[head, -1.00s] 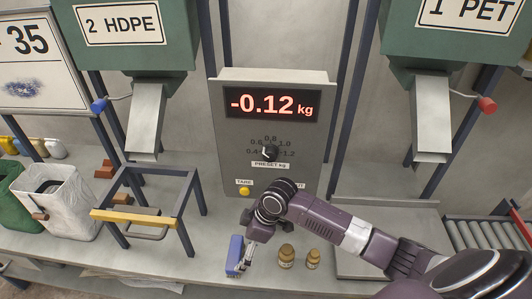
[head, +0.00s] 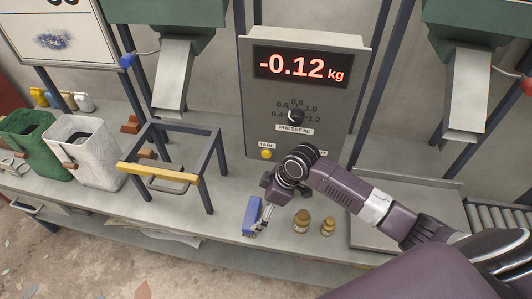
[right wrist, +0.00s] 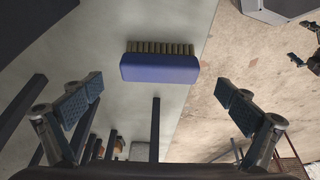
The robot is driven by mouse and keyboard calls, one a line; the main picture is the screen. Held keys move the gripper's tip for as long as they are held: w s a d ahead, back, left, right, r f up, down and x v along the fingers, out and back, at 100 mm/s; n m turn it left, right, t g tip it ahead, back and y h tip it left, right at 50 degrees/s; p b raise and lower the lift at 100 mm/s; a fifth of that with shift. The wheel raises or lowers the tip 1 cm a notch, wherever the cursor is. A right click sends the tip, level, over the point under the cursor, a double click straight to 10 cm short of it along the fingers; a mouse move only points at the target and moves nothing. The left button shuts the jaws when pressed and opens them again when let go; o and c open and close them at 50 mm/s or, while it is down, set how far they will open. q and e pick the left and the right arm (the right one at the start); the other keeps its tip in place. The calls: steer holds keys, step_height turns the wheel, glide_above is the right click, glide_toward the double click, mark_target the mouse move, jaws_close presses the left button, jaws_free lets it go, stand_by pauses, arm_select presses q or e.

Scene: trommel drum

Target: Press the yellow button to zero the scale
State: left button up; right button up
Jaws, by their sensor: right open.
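The yellow button (head: 266,154), labelled TARE, is at the lower left of the grey scale panel (head: 340,110). Its display (head: 300,67) reads -0.12 kg. My right gripper (head: 275,193) is in front of and below the button in the head view, apart from it. In the right wrist view my right gripper (right wrist: 162,100) is open, with nothing between its fingers. That view shows a blue brush (right wrist: 160,68) beyond the fingers, but not the button.
The blue brush (head: 250,215) lies on the bench by the right gripper, beside two small brown jars (head: 302,221) (head: 327,226). A dark frame with a yellow bar (head: 158,177) stands left. A preset knob (head: 296,117) is above the button.

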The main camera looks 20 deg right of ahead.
steer(key=shift+c, duration=0.3)
jaws_close()
stand_by(0.9)
stand_by(1.1)
